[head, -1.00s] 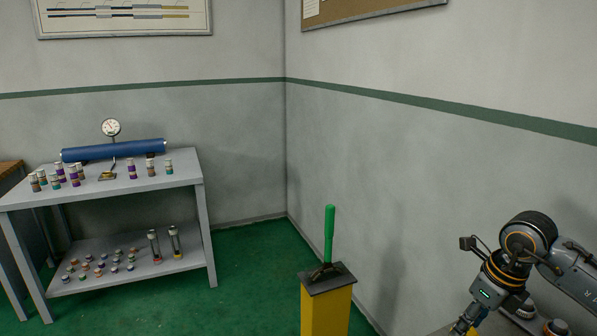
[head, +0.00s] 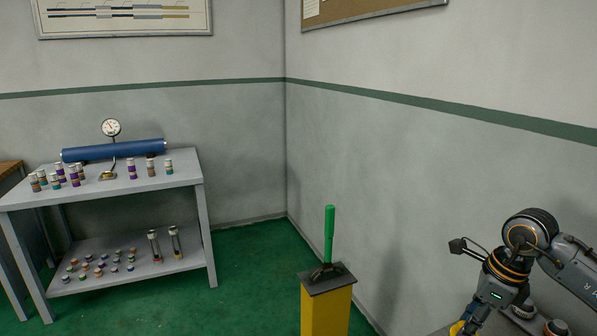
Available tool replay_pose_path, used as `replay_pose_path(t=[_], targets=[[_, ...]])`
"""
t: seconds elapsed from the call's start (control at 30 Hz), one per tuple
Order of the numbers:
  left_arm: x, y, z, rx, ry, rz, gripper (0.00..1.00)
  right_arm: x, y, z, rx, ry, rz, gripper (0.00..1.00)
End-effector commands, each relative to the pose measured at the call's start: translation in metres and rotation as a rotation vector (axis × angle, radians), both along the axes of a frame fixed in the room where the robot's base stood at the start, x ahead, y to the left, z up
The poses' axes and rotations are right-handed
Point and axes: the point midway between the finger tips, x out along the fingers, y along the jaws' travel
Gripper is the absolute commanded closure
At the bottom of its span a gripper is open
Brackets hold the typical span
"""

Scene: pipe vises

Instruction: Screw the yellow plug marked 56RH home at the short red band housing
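My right gripper (head: 470,324) is at the bottom right edge, pointing down, with its fingertips cut off by the frame. A small yellow patch (head: 457,328) shows beside its fingers; I cannot tell whether it is a plug or whether the gripper holds it. My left gripper is out of view. No mark 56RH is readable, and I cannot pick out the short red band housing. Several small coloured plugs or caps (head: 101,265) stand on the lower shelf of the grey table (head: 208,225). Two taller dark cylinders (head: 154,246) stand beside them.
Several banded cylinders (head: 132,169), a blue pipe (head: 112,150) and a gauge (head: 111,127) are on the tabletop. A yellow post (head: 325,312) with a green upright handle (head: 330,233) stands at centre. Green floor lies clear between table and post.

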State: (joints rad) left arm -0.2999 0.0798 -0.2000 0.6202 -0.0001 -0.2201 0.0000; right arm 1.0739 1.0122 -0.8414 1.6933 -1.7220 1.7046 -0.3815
Motion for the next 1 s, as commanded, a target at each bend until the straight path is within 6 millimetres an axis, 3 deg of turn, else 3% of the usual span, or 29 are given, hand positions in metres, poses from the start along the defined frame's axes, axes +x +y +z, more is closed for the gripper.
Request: replay_pose_path(t=[0.27, 0.7, 1.0], targets=[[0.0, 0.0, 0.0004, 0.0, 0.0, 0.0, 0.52, 0.0001, 0.0, -0.0001, -0.001, -0.001, -0.04, 1.0], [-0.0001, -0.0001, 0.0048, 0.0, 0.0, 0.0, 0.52, 0.0, 0.0006, 0.0002, 0.0, -0.002, -0.622, 1.0], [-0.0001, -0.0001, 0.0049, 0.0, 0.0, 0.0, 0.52, 0.0001, -0.0002, -0.0002, 0.0, 0.0, -0.705, 1.0]])
